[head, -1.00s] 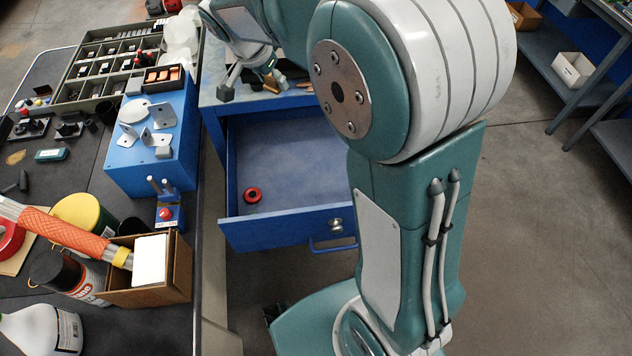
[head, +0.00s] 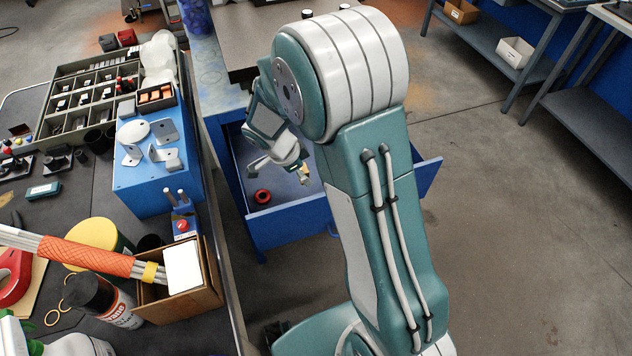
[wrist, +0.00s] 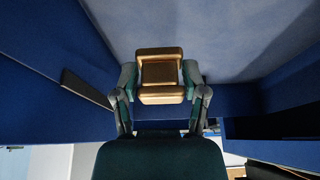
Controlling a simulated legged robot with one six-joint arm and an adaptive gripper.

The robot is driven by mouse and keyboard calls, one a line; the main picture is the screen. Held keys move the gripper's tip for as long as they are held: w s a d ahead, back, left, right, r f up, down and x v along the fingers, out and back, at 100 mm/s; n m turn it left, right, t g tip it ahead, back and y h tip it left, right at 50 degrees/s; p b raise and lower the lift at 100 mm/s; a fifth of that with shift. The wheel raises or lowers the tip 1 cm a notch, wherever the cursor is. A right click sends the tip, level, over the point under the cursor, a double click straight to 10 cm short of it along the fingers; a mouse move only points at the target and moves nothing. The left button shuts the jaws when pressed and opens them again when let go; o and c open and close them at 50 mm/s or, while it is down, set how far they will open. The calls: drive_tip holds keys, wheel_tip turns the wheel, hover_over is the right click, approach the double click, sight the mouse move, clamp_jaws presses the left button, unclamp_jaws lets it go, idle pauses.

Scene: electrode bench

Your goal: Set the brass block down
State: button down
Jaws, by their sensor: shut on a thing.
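The brass block (wrist: 160,70) sits between the two fingers of my gripper (wrist: 160,82) in the wrist view. The fingers press on its left and right sides. In the head view my gripper (head: 303,178) hangs over the open blue drawer (head: 285,228), near its front side, and the block is small and partly hidden there. The wrist view shows the drawer's grey floor beyond the block and blue walls around it. I cannot tell whether the block touches the floor.
A red ring (head: 262,196) lies on the drawer floor, left of my gripper. The blue box (head: 150,190) and the cardboard box (head: 212,290) stand on the dark bench at the left. The drawer floor between the ring and my gripper looks clear.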

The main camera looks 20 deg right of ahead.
hover_over(303, 192)
drive_tip(key=s, duration=0.2)
drive_tip(key=f, duration=0.5)
drive_tip(key=shift+w+a, duration=0.15)
drive_tip(key=shift+a, duration=0.15)
drive_tip(key=shift+f, duration=1.65)
drive_tip(key=shift+f, duration=0.1)
drive_tip(key=shift+c, duration=0.6)
unclamp_jaws()
drive_tip(key=v, duration=1.2)
drive_tip(key=s+d+r+n+t+y, duration=0.1)
drive_tip(key=s+d+r+n, duration=0.1)
drive_tip(key=s+r+n, duration=0.35)
drive_tip(key=s+d+r+n+t+y, duration=0.1)
drive_tip(key=s+d+r+n+y, duration=0.15)
drive_tip(key=r, duration=0.65)
drive_tip(key=s+r+n+t, duration=0.1)
drive_tip(key=s+r+n, duration=0.2)
drive_tip(key=s+n, duration=0.2)
drive_tip(key=s+r+n+t+y, duration=0.1)
drive_tip(key=s+r+n+t, duration=0.1)
drive_tip(key=s+n, duration=0.3)
drive_tip(key=s+r, duration=0.1)
drive_tip(key=s, duration=0.1)
drive_tip(key=shift+s+d+r+t, duration=0.3)
drive_tip(key=shift+r, duration=0.05)
